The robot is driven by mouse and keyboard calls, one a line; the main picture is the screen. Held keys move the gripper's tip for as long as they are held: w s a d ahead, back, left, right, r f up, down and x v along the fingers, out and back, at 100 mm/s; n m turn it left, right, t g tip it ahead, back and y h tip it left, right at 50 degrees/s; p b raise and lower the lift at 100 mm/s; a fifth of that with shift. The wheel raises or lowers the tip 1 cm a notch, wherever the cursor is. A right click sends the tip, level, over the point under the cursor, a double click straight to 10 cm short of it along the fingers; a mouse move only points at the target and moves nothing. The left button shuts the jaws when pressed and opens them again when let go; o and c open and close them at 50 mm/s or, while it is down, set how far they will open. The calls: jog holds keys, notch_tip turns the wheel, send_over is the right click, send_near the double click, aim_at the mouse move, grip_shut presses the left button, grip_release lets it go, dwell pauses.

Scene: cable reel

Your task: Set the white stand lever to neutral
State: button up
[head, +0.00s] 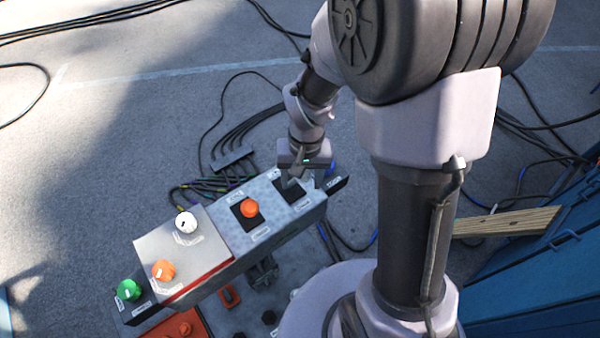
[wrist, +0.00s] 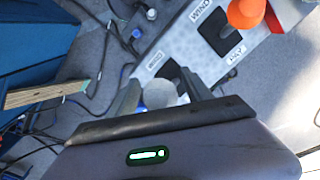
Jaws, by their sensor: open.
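The white stand lever's round knob (wrist: 160,94) shows in the wrist view between the two fingers of my gripper (wrist: 159,88). Its dark slot plate (wrist: 171,69) is just beyond it, partly covered by a finger. In the head view my gripper (head: 294,180) is low over the slot plate (head: 290,193) at the panel's right end and hides the lever's knob. The fingers are apart, one on each side of the knob. I cannot tell whether either touches it, nor the lever's exact tilt.
An orange lever (head: 249,208) stands beside it on the same grey panel (head: 228,222). Farther left are a white knob (head: 186,222), an orange knob (head: 163,271) and a green knob (head: 129,290). Cables lie behind the panel. A wooden plank (head: 505,222) and blue container (head: 540,275) are right.

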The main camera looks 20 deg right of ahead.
grip_shut()
jog(key=shift+r, duration=0.1)
